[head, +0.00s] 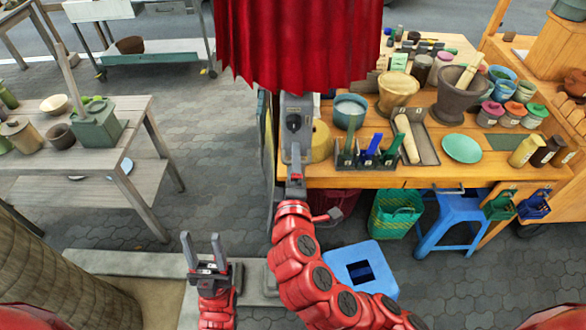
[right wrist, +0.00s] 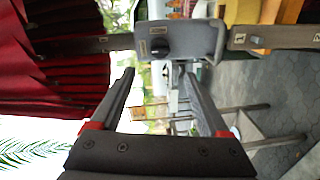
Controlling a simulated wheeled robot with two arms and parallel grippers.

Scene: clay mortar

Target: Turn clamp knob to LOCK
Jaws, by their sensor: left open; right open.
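The clamp knob (head: 294,122) is a small dark knob on a grey clamp plate (head: 297,104) at the left end of the wooden bench. In the right wrist view the knob (right wrist: 160,47) sits on the plate with two small labels whose words are too small to read. Which label it points to I cannot tell. My right gripper (head: 296,160) is open and empty in front of the plate; in the right wrist view its fingertips (right wrist: 158,73) are apart, short of the knob and not touching it. My left gripper (head: 205,246) is open and empty, low and away from the bench.
A red curtain (head: 298,40) hangs over the clamp's far side. A yellow round object (head: 321,142), a blue pot (head: 350,110) and a tool rack (head: 368,152) stand to its right. A blue stool (head: 361,266) is on the floor.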

